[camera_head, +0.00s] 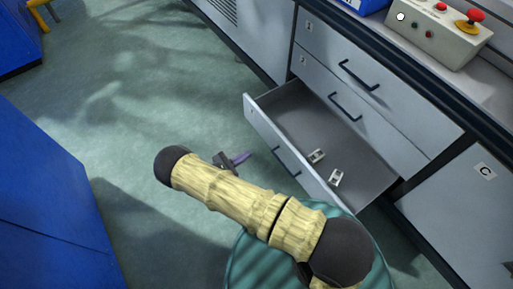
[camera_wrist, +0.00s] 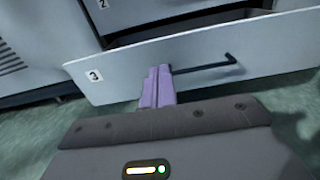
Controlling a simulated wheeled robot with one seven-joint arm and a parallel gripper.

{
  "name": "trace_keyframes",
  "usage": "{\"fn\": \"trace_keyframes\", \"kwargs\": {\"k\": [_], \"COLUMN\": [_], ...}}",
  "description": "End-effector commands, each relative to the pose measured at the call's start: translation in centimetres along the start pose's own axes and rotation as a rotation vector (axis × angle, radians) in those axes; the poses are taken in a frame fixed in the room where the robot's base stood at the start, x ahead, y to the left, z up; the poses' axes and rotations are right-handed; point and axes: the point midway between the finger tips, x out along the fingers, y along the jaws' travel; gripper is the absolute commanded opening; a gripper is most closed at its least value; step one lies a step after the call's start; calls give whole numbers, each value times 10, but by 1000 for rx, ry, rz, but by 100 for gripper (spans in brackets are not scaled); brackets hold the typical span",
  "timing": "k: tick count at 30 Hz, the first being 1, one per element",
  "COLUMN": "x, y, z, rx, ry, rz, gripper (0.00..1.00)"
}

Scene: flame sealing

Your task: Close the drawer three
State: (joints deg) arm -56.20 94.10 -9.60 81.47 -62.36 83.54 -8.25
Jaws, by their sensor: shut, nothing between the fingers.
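Drawer three (camera_head: 285,150) is the lowest drawer of the grey cabinet and stands pulled out in the head view. Two small metal parts (camera_head: 326,168) lie inside it. In the wrist view its front panel (camera_wrist: 115,79) bears the label "3" (camera_wrist: 94,76) and a dark bar handle (camera_wrist: 207,69). My gripper (camera_head: 245,157) has purple fingers and is in front of the drawer's front panel, near the handle. In the wrist view the shut, empty fingers (camera_wrist: 158,84) point at the panel just left of the handle. I cannot tell whether they touch it.
The two upper drawers (camera_head: 325,50) are shut. A control box (camera_head: 440,32) with a red button stands on the counter. A cabinet marked "C" (camera_head: 470,200) is at the right. Blue cabinets (camera_head: 40,190) are at the left, with free green floor (camera_head: 140,90) between.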

Motion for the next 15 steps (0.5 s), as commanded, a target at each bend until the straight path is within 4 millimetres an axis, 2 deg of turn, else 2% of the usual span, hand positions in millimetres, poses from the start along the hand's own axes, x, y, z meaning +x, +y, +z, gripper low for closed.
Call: {"fn": "trace_keyframes", "kwargs": {"k": [15], "x": [86], "y": [-1], "z": [-2], "rx": [0], "ry": [0], "rz": [-6], "gripper": [0]}}
